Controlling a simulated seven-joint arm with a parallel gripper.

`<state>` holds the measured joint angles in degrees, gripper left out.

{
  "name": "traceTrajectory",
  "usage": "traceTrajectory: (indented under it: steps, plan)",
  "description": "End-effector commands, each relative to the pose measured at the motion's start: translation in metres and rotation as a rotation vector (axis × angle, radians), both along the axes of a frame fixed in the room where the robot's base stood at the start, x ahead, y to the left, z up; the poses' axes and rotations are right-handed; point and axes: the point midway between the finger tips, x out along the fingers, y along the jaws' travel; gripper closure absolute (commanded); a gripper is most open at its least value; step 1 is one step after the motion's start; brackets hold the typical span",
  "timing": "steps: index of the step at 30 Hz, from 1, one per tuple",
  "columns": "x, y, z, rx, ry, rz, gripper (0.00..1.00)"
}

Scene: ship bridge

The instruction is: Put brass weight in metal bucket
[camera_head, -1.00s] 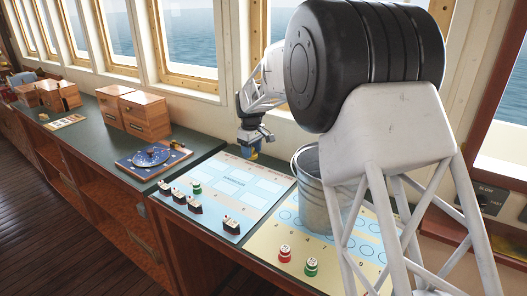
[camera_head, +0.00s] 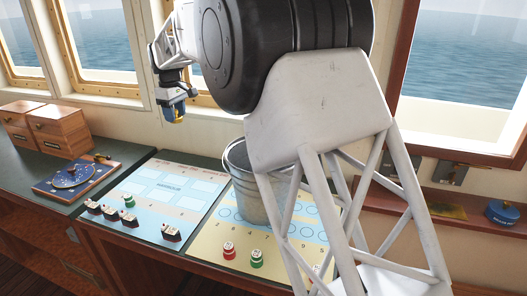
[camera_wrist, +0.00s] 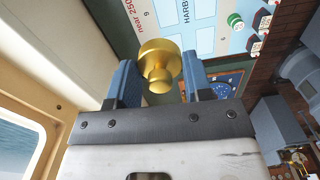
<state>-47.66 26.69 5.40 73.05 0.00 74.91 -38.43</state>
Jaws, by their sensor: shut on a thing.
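The brass weight (camera_wrist: 158,62) is a gold, knobbed piece held between the two blue fingers of my gripper (camera_wrist: 160,82) in the wrist view. In the head view my gripper (camera_head: 176,112) is raised above the blue chart board, with a bit of the brass weight (camera_head: 178,120) showing at its tip. The metal bucket (camera_head: 262,196) is a grey pail standing upright on the cream board, to the right of and below my gripper. Its right side and part of its opening are hidden by my arm's white stand.
The blue chart board (camera_head: 150,215) carries small black-and-white ship models (camera_head: 170,231) and a green piece (camera_head: 128,200). Red (camera_head: 228,250) and green (camera_head: 257,257) pieces stand before the bucket. A star dial (camera_head: 72,175) and wooden boxes (camera_head: 60,130) lie left. Windows stand close behind.

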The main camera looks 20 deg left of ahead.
Motion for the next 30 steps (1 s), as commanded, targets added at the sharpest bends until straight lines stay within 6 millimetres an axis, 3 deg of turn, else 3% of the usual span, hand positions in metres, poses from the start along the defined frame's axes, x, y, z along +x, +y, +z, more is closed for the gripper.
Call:
traceTrajectory:
  steps: [7,17,23,30]
  plan:
    - [0.0,0.0,0.034,0.002,-0.002,0.0,0.9]
    - [0.002,-0.03,0.038,0.001,-0.001,-0.014,0.9]
    - [0.002,-0.054,0.039,0.001,-0.001,-0.024,0.9]
    - [0.0,-0.105,0.043,0.002,-0.001,-0.046,0.9]
